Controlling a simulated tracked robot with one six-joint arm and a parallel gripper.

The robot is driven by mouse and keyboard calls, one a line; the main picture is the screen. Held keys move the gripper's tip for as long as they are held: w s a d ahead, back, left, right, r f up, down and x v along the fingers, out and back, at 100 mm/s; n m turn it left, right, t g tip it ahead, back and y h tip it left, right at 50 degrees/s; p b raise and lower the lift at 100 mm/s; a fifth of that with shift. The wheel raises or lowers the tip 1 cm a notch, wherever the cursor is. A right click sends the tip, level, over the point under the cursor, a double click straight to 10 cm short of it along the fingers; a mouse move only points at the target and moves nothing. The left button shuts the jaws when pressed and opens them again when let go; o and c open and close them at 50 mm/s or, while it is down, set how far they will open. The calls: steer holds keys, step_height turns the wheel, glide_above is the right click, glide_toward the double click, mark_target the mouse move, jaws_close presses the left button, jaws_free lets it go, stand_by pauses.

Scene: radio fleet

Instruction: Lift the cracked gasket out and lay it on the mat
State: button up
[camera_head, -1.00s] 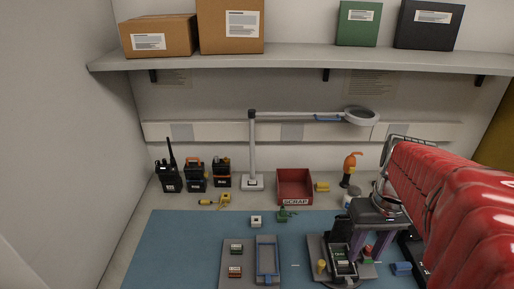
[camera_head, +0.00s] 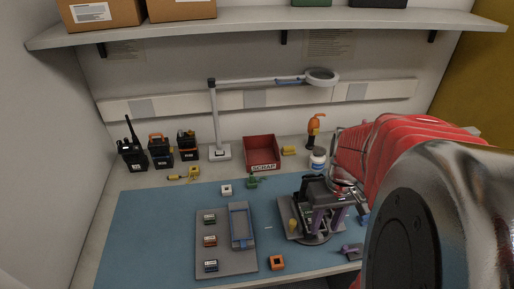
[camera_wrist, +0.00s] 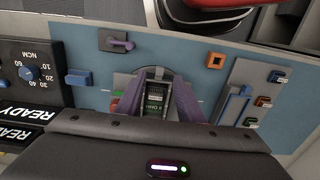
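An opened radio (camera_head: 308,212) with a green board lies on a round fixture on a grey base, at the right of the blue mat (camera_head: 150,235). It also shows in the wrist view (camera_wrist: 155,98). I cannot make out the cracked gasket in it. My gripper (camera_head: 327,231), with purple fingers, is over the radio and hides part of it. In the wrist view the fingers (camera_wrist: 157,97) are spread apart on either side of the radio, with nothing visibly held. A small orange square frame (camera_head: 277,262) lies on the mat's front; I cannot tell whether it is a gasket.
A grey tray (camera_head: 224,262) with several small coloured parts and a blue-edged slot is left of the fixture. A red SCRAP bin (camera_head: 262,152), a lamp (camera_head: 220,150), a white bottle (camera_head: 318,159) and radios (camera_head: 160,152) stand behind. The mat's left side is clear.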

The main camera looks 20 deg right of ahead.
mark_target(321, 237)
steer(key=shift+f, duration=2.35)
steer(key=shift+c, duration=0.3)
jaws_close()
